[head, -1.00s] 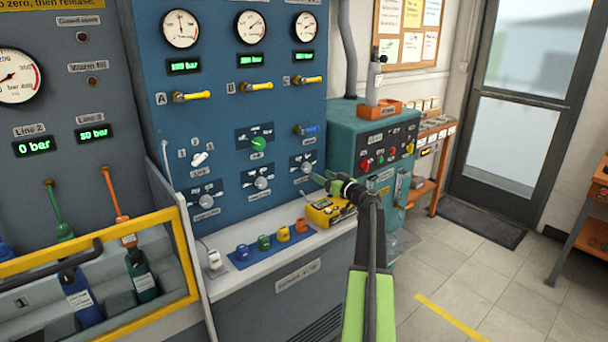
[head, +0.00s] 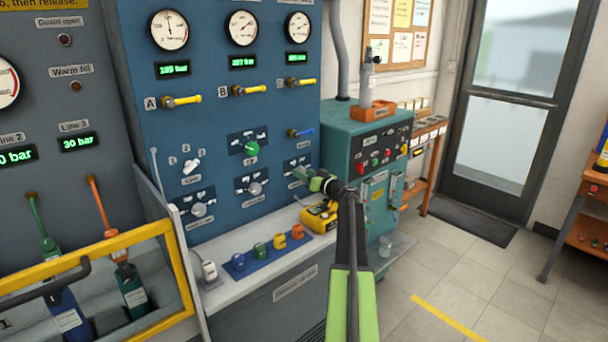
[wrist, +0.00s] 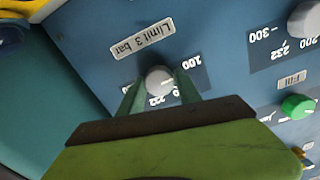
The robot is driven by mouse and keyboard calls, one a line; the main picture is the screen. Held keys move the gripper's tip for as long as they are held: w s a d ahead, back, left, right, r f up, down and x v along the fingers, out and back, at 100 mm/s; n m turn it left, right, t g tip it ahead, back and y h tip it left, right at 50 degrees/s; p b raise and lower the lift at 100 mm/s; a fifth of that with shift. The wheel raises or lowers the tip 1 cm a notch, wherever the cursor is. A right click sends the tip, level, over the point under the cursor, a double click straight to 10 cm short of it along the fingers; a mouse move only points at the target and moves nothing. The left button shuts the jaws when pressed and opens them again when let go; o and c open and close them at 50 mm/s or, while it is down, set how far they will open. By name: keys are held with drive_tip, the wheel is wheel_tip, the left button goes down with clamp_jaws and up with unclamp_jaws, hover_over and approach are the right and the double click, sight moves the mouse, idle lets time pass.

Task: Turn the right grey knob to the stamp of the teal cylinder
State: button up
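The right grey knob (wrist: 159,80), under the upside-down label "Limit 3 bar", sits on the blue panel in the wrist view. My gripper (head: 298,173) is at this knob in the head view and largely covers it. In the wrist view its two green fingers stand on either side of the knob, with what looks like a small gap, so it looks open around it. The scale reads 100 and 222 in part; the rest is hidden. A dark teal cylinder (head: 133,291) with a pale label leans in the rack at lower left; its stamp is too small to read.
A yellow device (head: 320,217) lies on the ledge below my gripper. Several coloured padlock-like pieces (head: 261,250) stand left of it. Another grey knob (wrist: 304,20) and a green knob (wrist: 298,106) are nearby.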

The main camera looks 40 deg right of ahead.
drive_tip(key=shift+s, duration=0.1)
clamp_jaws()
drive_tip(key=m, duration=2.3)
drive_tip(key=shift+d+m, duration=0.15)
drive_tip(key=shift+m, duration=0.15)
drive_tip(key=shift+f, duration=0.1)
idle(0.4)
drive_tip(key=o, duration=0.6)
unclamp_jaws()
